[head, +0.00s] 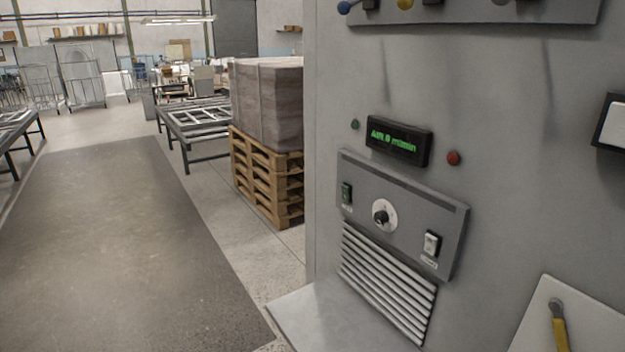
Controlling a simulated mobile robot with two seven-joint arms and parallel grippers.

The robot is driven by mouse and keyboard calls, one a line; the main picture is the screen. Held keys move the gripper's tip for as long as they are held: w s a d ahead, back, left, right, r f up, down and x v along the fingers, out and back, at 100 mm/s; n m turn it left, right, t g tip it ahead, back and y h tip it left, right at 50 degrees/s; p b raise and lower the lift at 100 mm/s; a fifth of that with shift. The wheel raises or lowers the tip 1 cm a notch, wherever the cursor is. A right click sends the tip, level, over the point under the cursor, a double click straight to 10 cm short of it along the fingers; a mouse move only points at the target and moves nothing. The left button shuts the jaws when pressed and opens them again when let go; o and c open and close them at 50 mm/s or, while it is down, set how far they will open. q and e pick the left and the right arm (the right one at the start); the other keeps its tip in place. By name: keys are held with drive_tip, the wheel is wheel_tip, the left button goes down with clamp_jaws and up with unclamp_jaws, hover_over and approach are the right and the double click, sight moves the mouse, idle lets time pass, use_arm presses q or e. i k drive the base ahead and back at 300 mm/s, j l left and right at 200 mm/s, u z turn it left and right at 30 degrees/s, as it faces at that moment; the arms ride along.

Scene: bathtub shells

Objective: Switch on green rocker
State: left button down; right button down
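The green rocker (346,194) sits at the left end of a grey control panel (400,222) on the front of a large grey machine. A small label is below it, too small to read. I cannot tell which way the rocker is tipped. A round dial (382,215) with a black knob is in the middle of the panel, and a white rocker (432,243) is at its right end. Neither of my grippers shows in the head view.
Above the panel are a green-lit display (399,140), a small green button (355,124) and a red button (453,158). A yellow-handled lever (559,325) is at lower right. A wrapped load on pallets (266,177) stands left of the machine.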

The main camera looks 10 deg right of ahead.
sight(346, 190)
drive_tip(key=i+j, duration=0.2)
drive_tip(key=i, duration=0.2)
drive_tip(key=i+j+u, duration=0.1)
drive_tip(key=i+j, duration=0.15)
drive_tip(key=i, duration=0.15)
drive_tip(key=i+j, duration=0.2)
drive_tip(key=i, duration=0.2)
